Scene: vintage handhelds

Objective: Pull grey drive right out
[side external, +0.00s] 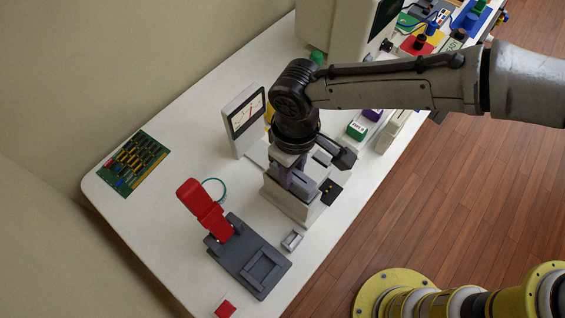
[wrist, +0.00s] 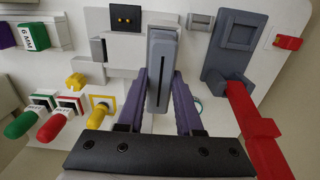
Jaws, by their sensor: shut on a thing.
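The grey drive (wrist: 162,62), a slim block with a dark slot along its face, shows in the wrist view between the two purple fingers of my gripper (wrist: 161,88). The fingers press on its two sides. In the side view my gripper (side external: 291,174) points down over a pale housing (side external: 290,205), and the grey drive (side external: 304,188) shows beside the fingers at the housing's top. How deep the drive sits in the housing is hidden. A black plate with yellow contacts (wrist: 127,18) is on the housing.
A dark grey base with a raised red lever (side external: 205,208) stands close by, front left. An analogue meter (side external: 246,118) stands behind my gripper. A green circuit board (side external: 133,163) lies at the far left. Colored plugs (wrist: 50,125) sit left in the wrist view. The table's left middle is clear.

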